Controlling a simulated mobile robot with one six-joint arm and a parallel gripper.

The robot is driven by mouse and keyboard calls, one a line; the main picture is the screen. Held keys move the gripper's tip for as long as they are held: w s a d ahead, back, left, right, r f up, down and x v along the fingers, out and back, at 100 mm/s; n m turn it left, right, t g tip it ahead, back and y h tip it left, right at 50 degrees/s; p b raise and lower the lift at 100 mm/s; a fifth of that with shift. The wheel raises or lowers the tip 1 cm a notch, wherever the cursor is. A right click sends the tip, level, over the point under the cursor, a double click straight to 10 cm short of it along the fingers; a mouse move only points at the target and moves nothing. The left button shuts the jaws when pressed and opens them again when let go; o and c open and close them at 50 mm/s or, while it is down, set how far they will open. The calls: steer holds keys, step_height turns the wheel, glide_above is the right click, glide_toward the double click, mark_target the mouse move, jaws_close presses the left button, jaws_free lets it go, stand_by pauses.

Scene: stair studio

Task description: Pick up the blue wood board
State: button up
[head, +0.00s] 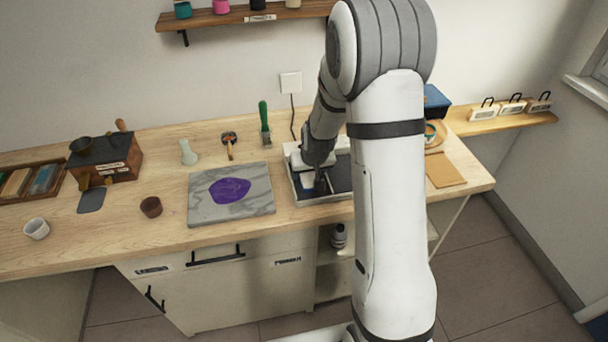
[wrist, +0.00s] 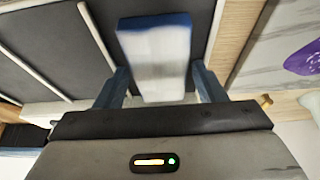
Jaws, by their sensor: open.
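In the wrist view, a board (wrist: 154,58) with a blue top edge and a pale, washed-out face lies between the two fingers of my gripper (wrist: 162,88). The fingers are open, one on each side of it, with a visible gap at least on the right. In the head view, my gripper (head: 319,184) is down in the left part of a white-rimmed tray (head: 318,201) with dark compartments. A small blue patch of the board (head: 307,182) shows beside the gripper there. My arm hides the right part of the tray.
A grey marbled slab (head: 256,204) with a purple patch lies left of the tray. A green-handled tool (head: 264,115) and a power socket (head: 291,83) are behind. A brown cup (head: 151,207) and wooden-handled box (head: 108,160) stand further left. A cork-coloured board (head: 444,170) lies right.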

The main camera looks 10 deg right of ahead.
steer(key=shift+c, duration=0.2)
steer(key=c, duration=0.8)
steer(key=shift+r, duration=0.1)
